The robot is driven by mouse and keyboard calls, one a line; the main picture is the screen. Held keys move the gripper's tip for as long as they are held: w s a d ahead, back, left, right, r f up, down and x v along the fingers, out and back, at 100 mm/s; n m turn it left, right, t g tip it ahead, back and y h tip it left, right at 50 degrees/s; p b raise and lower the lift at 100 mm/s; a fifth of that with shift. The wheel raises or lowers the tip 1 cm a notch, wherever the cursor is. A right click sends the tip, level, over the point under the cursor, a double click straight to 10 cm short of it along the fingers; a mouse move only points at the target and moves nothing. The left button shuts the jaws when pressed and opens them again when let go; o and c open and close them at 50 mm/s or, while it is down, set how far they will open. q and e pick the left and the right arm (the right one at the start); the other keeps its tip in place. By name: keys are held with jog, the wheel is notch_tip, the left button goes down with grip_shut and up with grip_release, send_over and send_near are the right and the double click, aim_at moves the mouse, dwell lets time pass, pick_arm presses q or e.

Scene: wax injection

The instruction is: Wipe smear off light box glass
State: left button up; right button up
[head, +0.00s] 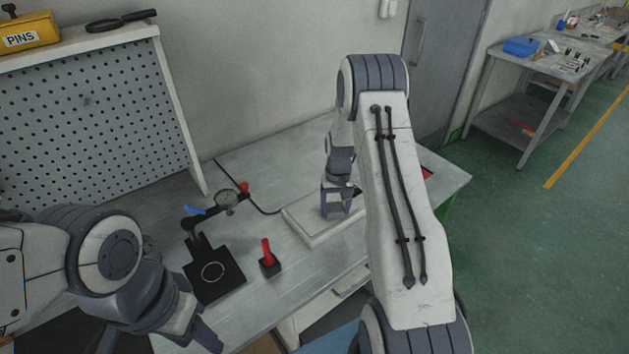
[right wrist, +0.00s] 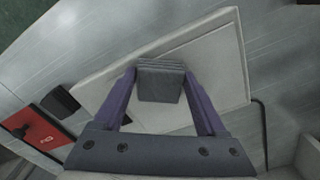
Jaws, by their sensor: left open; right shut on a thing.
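The light box (head: 300,225) is a flat pale panel lying on the table. It also fills much of the right wrist view (right wrist: 220,55). My right gripper (head: 337,208) is over the light box, shut on a dark grey folded cloth or pad (right wrist: 160,82). The pad sits between the purple fingers, above or against the glass; I cannot tell if it touches. No smear can be made out, and the gripper and pad hide part of the glass. My left gripper (head: 205,338) is open and low at the front left, partly cut off by the picture edge.
A black plate with a ring (head: 213,273), a gauge (head: 226,201) on piping and a red-handled black block (head: 268,258) stand left of the light box. A perforated board (head: 90,115) stands behind. A red panel (right wrist: 40,130) lies near the light box.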

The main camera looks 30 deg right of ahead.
jog(key=shift+w+r+p, duration=0.2)
jog(key=shift+r+p, duration=0.1)
jog(key=shift+r, duration=0.9)
jog(key=shift+s+r+p, duration=0.1)
jog(key=shift+r+p, duration=0.45)
jog(key=shift+r, duration=0.2)
jog(key=shift+r+p, duration=1.5)
jog(key=shift+r, duration=0.6)
